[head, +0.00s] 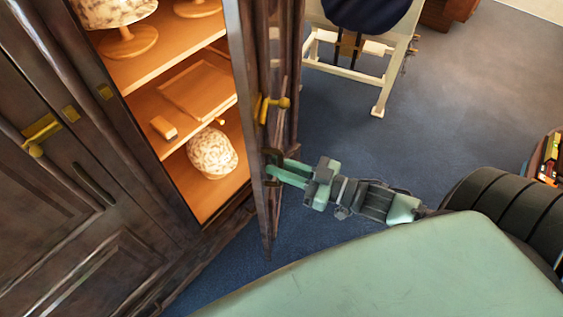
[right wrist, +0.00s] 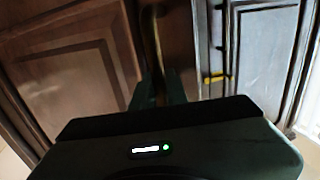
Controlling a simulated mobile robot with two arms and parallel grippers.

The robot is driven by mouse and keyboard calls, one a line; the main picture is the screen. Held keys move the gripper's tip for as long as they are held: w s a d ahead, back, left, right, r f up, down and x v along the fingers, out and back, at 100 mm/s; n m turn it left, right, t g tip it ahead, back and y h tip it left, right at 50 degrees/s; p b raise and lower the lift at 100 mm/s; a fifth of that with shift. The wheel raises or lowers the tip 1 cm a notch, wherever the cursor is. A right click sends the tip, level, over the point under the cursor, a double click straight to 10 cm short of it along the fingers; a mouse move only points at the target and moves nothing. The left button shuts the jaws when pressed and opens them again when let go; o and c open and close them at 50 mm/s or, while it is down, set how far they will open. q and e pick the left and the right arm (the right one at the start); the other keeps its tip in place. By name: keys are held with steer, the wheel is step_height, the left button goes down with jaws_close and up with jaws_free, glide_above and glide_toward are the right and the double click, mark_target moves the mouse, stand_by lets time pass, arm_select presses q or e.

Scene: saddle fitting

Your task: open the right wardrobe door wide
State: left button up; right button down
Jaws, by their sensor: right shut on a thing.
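The right wardrobe door (head: 292,60) stands swung out from the cabinet in the head view and is seen nearly edge-on. Its dark curved handle (head: 272,154) is on the outer face, below a brass latch (head: 270,104). My right gripper (head: 274,173) is shut on the handle. In the right wrist view the handle (right wrist: 151,35) runs down between my right gripper's fingers (right wrist: 160,88). The left wardrobe door (head: 60,210) is shut, with its own brass latch and dark handle. My left gripper is out of view.
The lit wardrobe shelves (head: 150,65) hold hats on stands, a patterned cap (head: 212,153) and a small block. A cream stand (head: 345,72) with a dark blue thing stands behind the door. Books (head: 551,155) are at the right edge. Blue carpet (head: 440,120) is clear between.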

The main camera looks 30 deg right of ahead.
steer(key=shift+f, duration=0.1)
steer(key=c, duration=1.4)
jaws_free()
steer(key=b+v, duration=0.1)
steer(key=v, duration=0.6)
steer(key=shift+s+d, duration=0.25)
steer(key=shift+s, duration=0.1)
